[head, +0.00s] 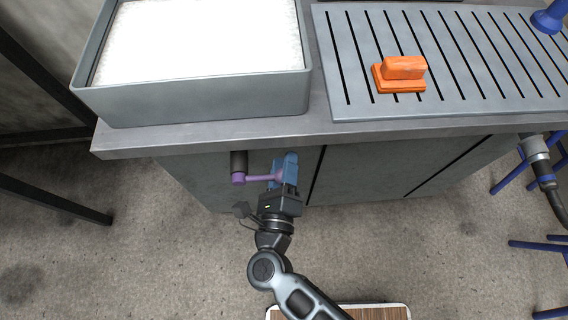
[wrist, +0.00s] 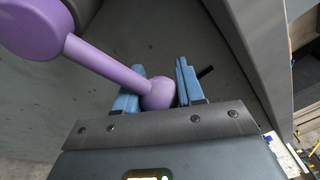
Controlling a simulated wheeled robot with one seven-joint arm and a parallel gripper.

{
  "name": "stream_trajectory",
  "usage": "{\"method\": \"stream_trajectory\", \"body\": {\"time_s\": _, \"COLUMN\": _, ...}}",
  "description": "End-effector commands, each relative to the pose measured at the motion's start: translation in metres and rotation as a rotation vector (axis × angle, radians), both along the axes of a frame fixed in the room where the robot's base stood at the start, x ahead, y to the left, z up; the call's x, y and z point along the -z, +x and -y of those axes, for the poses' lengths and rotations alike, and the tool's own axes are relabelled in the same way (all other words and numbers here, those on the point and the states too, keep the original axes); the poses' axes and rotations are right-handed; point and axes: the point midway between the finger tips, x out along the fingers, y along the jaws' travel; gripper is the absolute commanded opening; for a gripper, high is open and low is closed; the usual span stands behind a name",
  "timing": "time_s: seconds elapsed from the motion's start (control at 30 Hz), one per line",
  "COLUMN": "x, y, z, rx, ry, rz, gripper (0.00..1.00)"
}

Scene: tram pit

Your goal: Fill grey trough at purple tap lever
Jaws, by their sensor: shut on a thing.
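The purple tap lever (head: 257,178) sticks out to the right from a dark fitting (head: 239,163) under the counter's front edge. My gripper (head: 284,172) is at the lever's free end. In the wrist view my gripper (wrist: 158,90) has its blue fingers on both sides of the round knob of the purple lever (wrist: 110,66), shut on it. The grey trough (head: 195,98) stands on the counter above and to the left. White, foamy-looking content fills it close to its rim. No spout shows in the head view.
A slotted grey draining board (head: 350,75) lies on the counter at right, with an orange block-like object (head: 402,75) on it. A blue object (head: 548,18) stands at its far right. Blue legs (head: 512,165) and a dark hose (head: 552,195) are at right. Concrete floor in front is mostly clear.

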Motion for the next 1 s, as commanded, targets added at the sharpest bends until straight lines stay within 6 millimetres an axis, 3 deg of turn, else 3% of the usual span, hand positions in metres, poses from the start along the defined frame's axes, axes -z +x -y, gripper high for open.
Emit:
{"method": "stream_trajectory", "body": {"time_s": 0.3, "x": 0.003, "y": 0.0, "z": 0.0, "rx": 0.0, "ry": 0.015, "rz": 0.0, "gripper": 0.0}}
{"method": "stream_trajectory", "body": {"time_s": 0.6, "x": 0.019, "y": 0.0, "z": -0.002, "rx": 0.0, "ry": 0.175, "rz": -0.012, "gripper": 0.0}}
{"method": "stream_trajectory", "body": {"time_s": 0.97, "x": 0.018, "y": 0.0, "z": -0.003, "rx": -0.002, "ry": 0.2, "rz": -0.015, "gripper": 0.0}}
{"method": "stream_trajectory", "body": {"time_s": 1.0, "x": 0.018, "y": 0.0, "z": -0.003, "rx": -0.002, "ry": 0.2, "rz": -0.015, "gripper": 0.4}}
